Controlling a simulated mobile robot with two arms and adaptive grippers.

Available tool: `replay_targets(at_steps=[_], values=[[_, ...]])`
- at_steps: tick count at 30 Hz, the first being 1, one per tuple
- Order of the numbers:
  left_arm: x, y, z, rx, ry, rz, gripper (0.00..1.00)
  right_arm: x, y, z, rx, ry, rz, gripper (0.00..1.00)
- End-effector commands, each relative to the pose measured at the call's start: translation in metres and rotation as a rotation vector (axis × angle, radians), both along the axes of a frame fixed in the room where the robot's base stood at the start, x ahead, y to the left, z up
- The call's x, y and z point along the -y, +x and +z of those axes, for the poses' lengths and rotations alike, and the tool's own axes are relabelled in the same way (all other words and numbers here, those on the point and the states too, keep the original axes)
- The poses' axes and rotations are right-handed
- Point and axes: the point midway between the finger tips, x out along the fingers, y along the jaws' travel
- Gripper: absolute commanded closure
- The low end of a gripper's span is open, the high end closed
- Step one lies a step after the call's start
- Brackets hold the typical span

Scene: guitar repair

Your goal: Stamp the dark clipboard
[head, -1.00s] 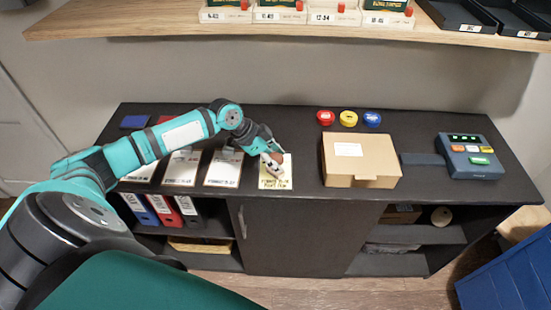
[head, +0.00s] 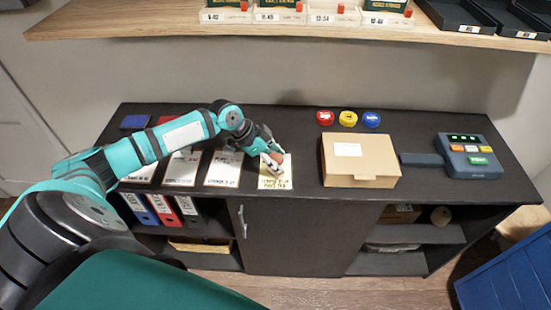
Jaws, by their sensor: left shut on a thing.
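My left gripper (head: 270,154) is shut on a small stamp (head: 276,157) with a brownish, rounded handle. It holds the stamp over the upper part of a cream-coloured sheet (head: 276,182) with dark printed lines, on top of the dark cabinet. I cannot tell whether the stamp's face touches the sheet. More clipboards with white sheets lie in a row to the left, such as one white sheet (head: 222,170); my left arm partly covers them. Which board is the dark one is hard to tell at this size. My right gripper is not in view.
A cardboard box (head: 360,165) stands right of the sheet. Red (head: 325,118), yellow (head: 348,119) and blue (head: 371,120) round items sit behind it. A grey device with buttons (head: 468,156) is at the right. A blue pad (head: 135,122) lies at the back left.

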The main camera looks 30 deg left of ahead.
Motion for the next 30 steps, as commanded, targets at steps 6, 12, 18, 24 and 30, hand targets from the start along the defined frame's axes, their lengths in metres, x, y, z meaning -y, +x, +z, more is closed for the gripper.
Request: replay_targets(at_steps=[6, 12, 18, 24, 30], values=[[0.000, -0.003, -0.004, -0.010, 0.002, -0.002, 0.78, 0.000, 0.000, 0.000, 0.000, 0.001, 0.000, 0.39], [0.001, -0.003, -0.004, -0.010, 0.001, -0.002, 0.78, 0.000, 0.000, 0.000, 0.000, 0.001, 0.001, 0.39], [0.000, -0.003, 0.006, -0.009, 0.001, -0.002, 0.78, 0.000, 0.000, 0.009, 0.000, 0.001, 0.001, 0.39], [0.000, -0.002, 0.024, -0.006, 0.000, -0.001, 0.78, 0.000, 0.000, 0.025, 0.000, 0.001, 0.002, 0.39], [0.000, -0.001, 0.041, -0.004, 0.000, -0.001, 0.78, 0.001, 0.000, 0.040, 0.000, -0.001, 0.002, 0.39]])
